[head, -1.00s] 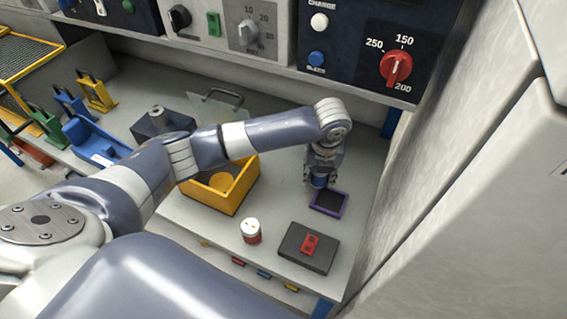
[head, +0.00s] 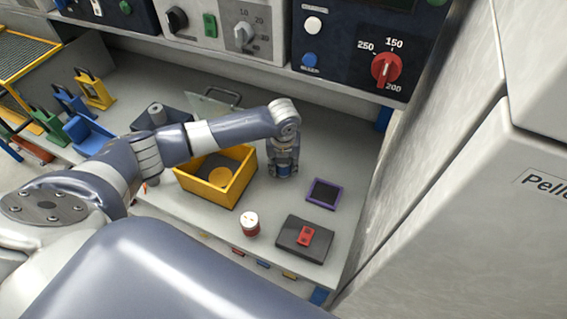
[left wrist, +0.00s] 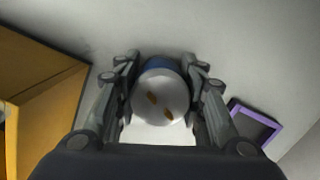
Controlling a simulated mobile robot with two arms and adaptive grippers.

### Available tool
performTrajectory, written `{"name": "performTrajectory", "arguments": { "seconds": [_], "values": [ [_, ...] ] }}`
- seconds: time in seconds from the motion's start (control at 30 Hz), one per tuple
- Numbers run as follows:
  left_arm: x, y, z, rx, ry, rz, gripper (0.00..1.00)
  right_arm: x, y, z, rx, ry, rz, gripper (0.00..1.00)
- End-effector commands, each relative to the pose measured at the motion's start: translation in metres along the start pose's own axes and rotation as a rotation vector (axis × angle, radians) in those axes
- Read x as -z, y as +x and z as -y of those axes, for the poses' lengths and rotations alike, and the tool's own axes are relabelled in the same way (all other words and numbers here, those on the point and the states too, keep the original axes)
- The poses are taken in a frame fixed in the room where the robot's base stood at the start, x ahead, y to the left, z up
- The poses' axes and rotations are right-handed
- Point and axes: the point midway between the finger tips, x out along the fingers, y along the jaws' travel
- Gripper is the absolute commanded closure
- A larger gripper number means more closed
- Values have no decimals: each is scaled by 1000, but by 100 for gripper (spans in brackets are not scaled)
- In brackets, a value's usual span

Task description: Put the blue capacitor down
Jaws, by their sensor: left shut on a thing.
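The blue capacitor (left wrist: 160,92) is between the fingers of my left gripper in the left wrist view, with its pale round top and two brass-coloured terminals facing the camera. In the head view my left gripper (head: 284,170) points down over the grey worktop, between the yellow bin and the purple-rimmed square tray. It is shut on the capacitor, whose blue side is mostly hidden by the fingers there. I cannot tell whether its base touches the worktop. My right gripper is not in view.
The yellow bin (head: 238,188) with a round yellow thing inside is left of the gripper. The purple-rimmed tray (head: 312,201), looking empty, is to the right.

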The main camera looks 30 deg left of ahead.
Motion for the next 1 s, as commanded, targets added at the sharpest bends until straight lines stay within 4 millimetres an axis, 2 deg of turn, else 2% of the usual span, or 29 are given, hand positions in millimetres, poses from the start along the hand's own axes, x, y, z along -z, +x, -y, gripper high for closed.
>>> {"name": "performTrajectory", "arguments": {
  "seconds": [0.2,0.23,0.3,0.6,0.73,0.87,1.0],
  "values": [
    [0,3,0,0,0,0,89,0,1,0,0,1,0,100],
    [0,3,0,0,0,1,56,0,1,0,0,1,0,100],
    [0,3,0,0,0,0,43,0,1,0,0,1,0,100],
    [0,2,0,0,0,0,43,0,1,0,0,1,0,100],
    [-1,-5,1,1,0,2,43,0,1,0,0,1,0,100],
    [-2,-24,1,2,0,5,43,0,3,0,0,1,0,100],
    [-2,-56,1,3,0,6,43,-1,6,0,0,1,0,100]
  ]
}}
